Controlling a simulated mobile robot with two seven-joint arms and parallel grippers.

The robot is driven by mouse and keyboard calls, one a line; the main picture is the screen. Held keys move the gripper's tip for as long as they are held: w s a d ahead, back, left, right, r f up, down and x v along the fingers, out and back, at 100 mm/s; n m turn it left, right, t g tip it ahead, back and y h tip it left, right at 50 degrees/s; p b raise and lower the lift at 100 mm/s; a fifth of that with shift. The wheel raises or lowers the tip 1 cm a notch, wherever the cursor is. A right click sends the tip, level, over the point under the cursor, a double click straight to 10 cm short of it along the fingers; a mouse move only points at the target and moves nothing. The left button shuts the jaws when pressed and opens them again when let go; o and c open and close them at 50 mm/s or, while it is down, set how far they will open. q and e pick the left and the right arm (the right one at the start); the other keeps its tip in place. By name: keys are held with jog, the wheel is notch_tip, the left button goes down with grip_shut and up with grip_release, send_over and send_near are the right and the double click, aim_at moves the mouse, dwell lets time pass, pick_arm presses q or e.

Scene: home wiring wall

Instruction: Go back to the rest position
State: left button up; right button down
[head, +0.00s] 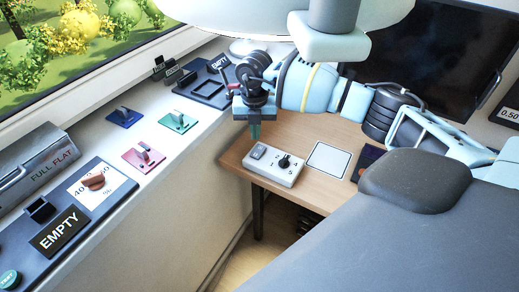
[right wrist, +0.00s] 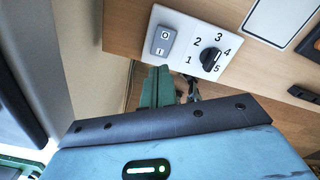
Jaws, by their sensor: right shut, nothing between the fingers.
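My right gripper (head: 255,131) reaches in from the right and hangs above the back left part of the wooden desk, fingers pointing down. Its green fingertips are shut with nothing held. In the head view they are just above and behind the white control box (head: 274,167), apart from it as far as I can tell. The box has a rocker switch (head: 258,152) and a black dial (head: 285,161) numbered 1 to 5. In the right wrist view, the dial (right wrist: 210,59) seems to point near 4. My left gripper is not in view.
A white-framed pad (head: 328,160) lies right of the box on the desk (head: 230,158). A dark screen (head: 425,60) stands behind my right arm. The left sill carries blue (head: 124,117), green (head: 178,122) and pink (head: 143,157) switch plates and an EMPTY panel (head: 61,231).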

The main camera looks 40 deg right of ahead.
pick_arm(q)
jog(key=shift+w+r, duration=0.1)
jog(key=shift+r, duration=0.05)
pick_arm(e)
jog(key=shift+r, duration=0.1)
